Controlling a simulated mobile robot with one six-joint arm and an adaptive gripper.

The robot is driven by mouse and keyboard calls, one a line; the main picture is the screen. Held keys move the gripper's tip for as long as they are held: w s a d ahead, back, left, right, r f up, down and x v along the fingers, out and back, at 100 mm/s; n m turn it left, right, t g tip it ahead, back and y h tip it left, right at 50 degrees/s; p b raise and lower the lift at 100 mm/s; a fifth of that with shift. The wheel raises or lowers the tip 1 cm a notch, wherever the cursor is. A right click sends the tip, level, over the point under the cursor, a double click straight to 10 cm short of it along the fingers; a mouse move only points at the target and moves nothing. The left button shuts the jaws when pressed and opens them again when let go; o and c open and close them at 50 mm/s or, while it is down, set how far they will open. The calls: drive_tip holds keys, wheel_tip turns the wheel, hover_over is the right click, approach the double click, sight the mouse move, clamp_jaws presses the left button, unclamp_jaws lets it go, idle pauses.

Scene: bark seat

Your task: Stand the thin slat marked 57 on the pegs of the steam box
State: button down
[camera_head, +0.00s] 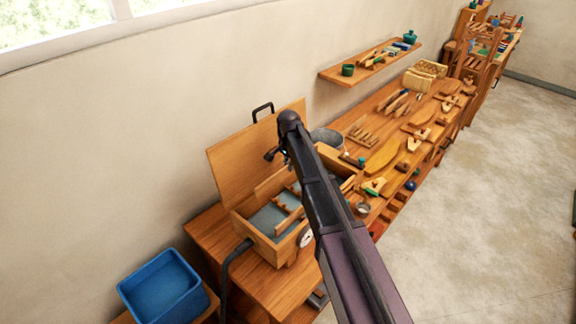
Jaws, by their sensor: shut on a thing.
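The steam box (262,243) is a wooden box with its lid (240,158) raised at the back. Its grey-blue inside shows, with small wooden parts that may be the pegs. My gripper (271,155) is small and dark above the box's back part, close in front of the lid, and my arm partly hides it. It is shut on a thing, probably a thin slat. A pale wooden strip (272,183) shows just below it; I cannot tell whether this is the held slat or part of the box. No number 57 is legible. My arm covers the box's right side.
A long bench (365,130) runs right of the box, with curved wooden pieces, tools and a grey bucket (326,137). A shelf (345,72) hangs on the wall. A blue bin (162,290) stands at lower left. A dark hose (229,263) meets the box's left side. The floor at right is clear.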

drive_tip(key=shift+f, duration=0.1)
drive_tip(key=shift+s+f+b, duration=0.1)
drive_tip(key=shift+f+b, duration=0.65)
drive_tip(key=shift+b, duration=0.1)
wheel_tip(320, 180, down, 11)
drive_tip(key=b, duration=1)
drive_tip(key=shift+a+r+b, duration=0.1)
drive_tip(key=shift+r+b, duration=0.05)
drive_tip(key=shift+b, duration=0.2)
drive_tip(key=shift+f+b, duration=0.3)
drive_tip(key=shift+f, duration=0.05)
idle(0.6)
drive_tip(key=c, duration=0.7)
unclamp_jaws()
drive_tip(key=shift+o, duration=0.2)
drive_tip(key=shift+r, duration=0.1)
drive_tip(key=shift+r+p, duration=5.5)
drive_tip(key=shift+p, duration=0.05)
